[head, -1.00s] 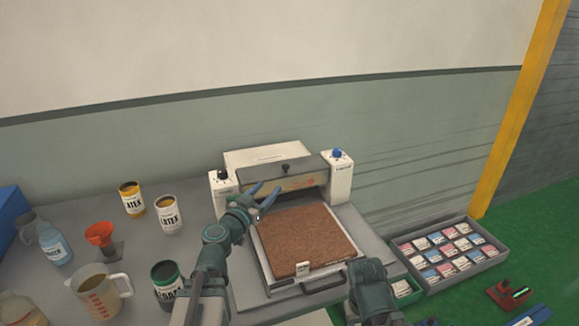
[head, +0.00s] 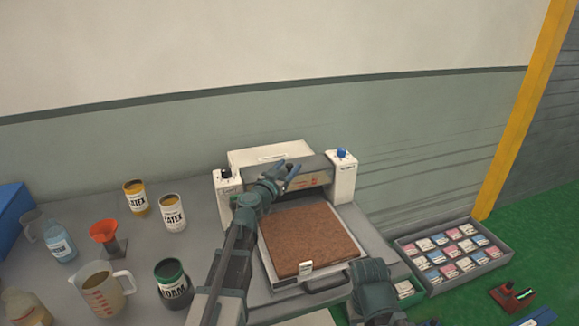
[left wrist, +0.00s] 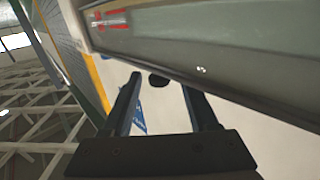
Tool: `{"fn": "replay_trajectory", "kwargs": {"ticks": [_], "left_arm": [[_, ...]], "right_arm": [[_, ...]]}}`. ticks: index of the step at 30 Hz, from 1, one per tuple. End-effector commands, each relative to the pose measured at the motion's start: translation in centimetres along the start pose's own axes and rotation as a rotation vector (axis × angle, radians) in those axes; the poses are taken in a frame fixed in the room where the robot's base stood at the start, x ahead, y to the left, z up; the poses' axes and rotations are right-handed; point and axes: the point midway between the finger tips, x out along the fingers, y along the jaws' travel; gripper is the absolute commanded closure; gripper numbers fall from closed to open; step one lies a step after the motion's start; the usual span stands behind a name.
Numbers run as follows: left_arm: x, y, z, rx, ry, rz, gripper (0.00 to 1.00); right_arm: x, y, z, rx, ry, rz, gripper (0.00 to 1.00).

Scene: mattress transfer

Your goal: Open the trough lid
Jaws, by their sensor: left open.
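The trough lid (head: 316,166) is a grey panel between the two white posts of the machine, and it looks closed. My left gripper (head: 291,168) is open at the lid's front middle, its arm reaching in from the lower left. It hides the lid's knob in the head view. In the left wrist view a dark round knob (left wrist: 158,80) shows between the two open fingers, near their tips and apart from them. The lid's grey face with a red label also crosses that view (left wrist: 215,55). Of my right arm only a link shows, at the bottom of the head view.
A brown mat (head: 310,241) lies on a tray in front of the trough. Cans, a funnel (head: 104,231), a bottle and a measuring jug (head: 97,291) stand on the left of the table. A grey crate (head: 425,289) with several small packets is on the right.

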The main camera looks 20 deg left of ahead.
Motion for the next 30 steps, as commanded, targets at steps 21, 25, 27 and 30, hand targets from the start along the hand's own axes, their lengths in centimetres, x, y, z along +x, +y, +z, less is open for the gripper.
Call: {"fn": "replay_trajectory", "kwargs": {"ticks": [21,25,27,30], "left_arm": [[1.09,0.05,0.00,0.000,0.000,0.001,0.84],[1.09,0.05,0.00,0.000,0.000,0.001,1.00],[1.08,0.06,0.00,0.000,0.000,0.001,1.00],[1.08,0.06,0.00,0.000,0.000,0.001,1.00]], "right_arm": [[0.00,0.00,0.00,0.000,0.000,0.000,0.50],[0.00,0.00,0.00,0.000,0.000,0.000,0.50],[0.00,0.00,0.00,0.000,0.000,0.000,0.50],[0.00,0.00,0.00,0.000,0.000,0.000,0.50]]}}
